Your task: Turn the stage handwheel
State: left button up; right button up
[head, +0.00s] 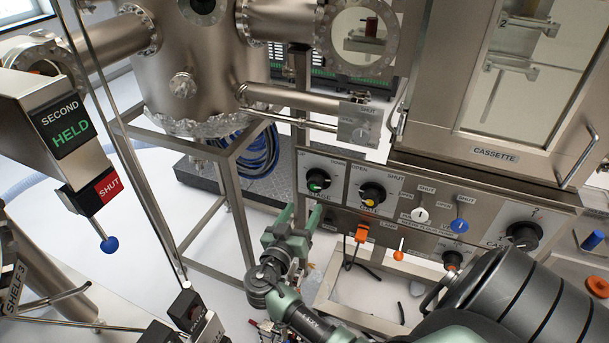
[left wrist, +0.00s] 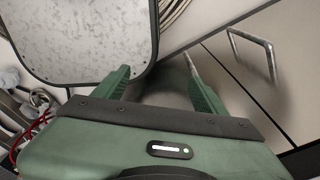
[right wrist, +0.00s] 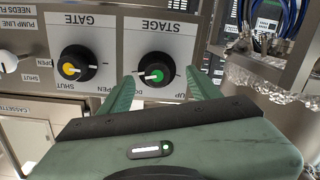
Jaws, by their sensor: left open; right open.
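My right gripper (head: 301,214) is open and empty, below and left of the knob in the head view. In the right wrist view the knob shows between its fingertips (right wrist: 158,80); contact is not visible. My left gripper (left wrist: 156,66) is open and empty, away from the knob.
The GATE knob (head: 372,194) with a yellow centre sits right beside the stage knob. Small white (head: 420,215) and blue (head: 459,226) valve knobs lie further right. A steel frame leg (head: 237,215) stands left of my right gripper. A grey panel (left wrist: 85,35) is near my left gripper.

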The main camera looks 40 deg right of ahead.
aim_at(314, 186)
jog(key=shift+m+h, duration=0.3)
jog(key=shift+m, duration=0.1)
jog(key=w+d+p, duration=0.1)
jog(key=d, duration=0.1)
jog(key=w+d+r+p, duration=0.1)
jog(key=d, duration=0.1)
jog(key=w+d+r+p, duration=0.1)
jog(key=d, duration=0.1)
jog(key=shift+w+d+r, duration=0.1)
jog(key=shift+w+d, duration=0.2)
jog(key=shift+d, duration=0.1)
pick_arm(q)
jog(key=r, duration=0.1)
jog(key=a+r, duration=0.1)
jog(key=r, duration=0.1)
jog(key=shift+w+a+r, duration=0.1)
jog(key=shift+r, duration=0.15)
